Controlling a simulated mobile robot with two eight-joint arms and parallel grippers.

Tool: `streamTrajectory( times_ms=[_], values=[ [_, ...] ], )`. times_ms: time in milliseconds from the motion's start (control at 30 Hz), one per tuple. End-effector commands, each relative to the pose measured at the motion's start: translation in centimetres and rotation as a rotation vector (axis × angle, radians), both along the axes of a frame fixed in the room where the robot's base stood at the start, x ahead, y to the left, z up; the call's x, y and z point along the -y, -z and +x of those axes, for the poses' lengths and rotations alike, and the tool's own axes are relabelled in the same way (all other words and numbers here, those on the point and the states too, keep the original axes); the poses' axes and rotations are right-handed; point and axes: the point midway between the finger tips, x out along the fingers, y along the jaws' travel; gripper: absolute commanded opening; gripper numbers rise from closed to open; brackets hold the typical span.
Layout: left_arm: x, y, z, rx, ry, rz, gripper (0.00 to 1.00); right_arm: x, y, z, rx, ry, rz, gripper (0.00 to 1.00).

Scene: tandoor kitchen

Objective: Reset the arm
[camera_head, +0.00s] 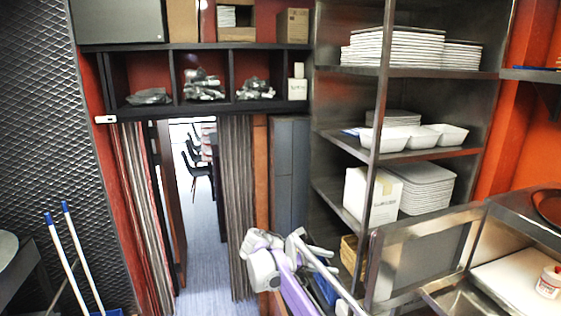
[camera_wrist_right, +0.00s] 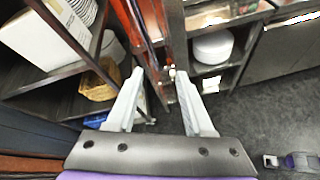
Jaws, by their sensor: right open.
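My right arm, purple and white, shows at the bottom middle of the head view, in front of the metal shelving. Its right gripper (camera_head: 315,254) is beside the lower shelves, left of the metal counter. In the right wrist view the two pale fingers of the right gripper (camera_wrist_right: 161,76) are spread apart with nothing held between them.
The metal shelving (camera_head: 349,77) holds plates, white trays (camera_head: 440,134) and a white box (camera_head: 372,195). A woven basket (camera_wrist_right: 98,86) sits low beside the gripper. A metal counter (camera_head: 415,237) stands right. A doorway with striped curtains (camera_head: 236,200) opens left.

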Motion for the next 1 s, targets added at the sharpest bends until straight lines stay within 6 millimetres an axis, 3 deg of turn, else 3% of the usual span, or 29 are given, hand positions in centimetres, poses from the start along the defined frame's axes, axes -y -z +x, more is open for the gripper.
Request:
streamTrajectory(
  times_ms=[33,200,467,800,1000],
  values=[
    [0.0,0.0,0.0,0.0,0.0,0.0,0.5,1.4,-0.6,-1.3,0.033,0.018,0.062,0.52],
    [0.0,0.0,0.0,0.0,0.0,0.0,0.5,4.4,-0.9,-5.9,0.162,0.094,0.287,0.52],
    [0.0,0.0,0.0,0.0,0.0,0.0,0.5,7.0,0.2,-15.1,0.378,0.274,0.631,0.52],
    [0.0,0.0,0.0,0.0,0.0,0.0,0.5,6.9,4.9,-28.5,0.683,0.616,1.07,0.52],
    [0.0,0.0,0.0,0.0,0.0,0.0,0.5,5.6,8.7,-34.7,0.85,0.841,1.292,0.52]
  ],
)
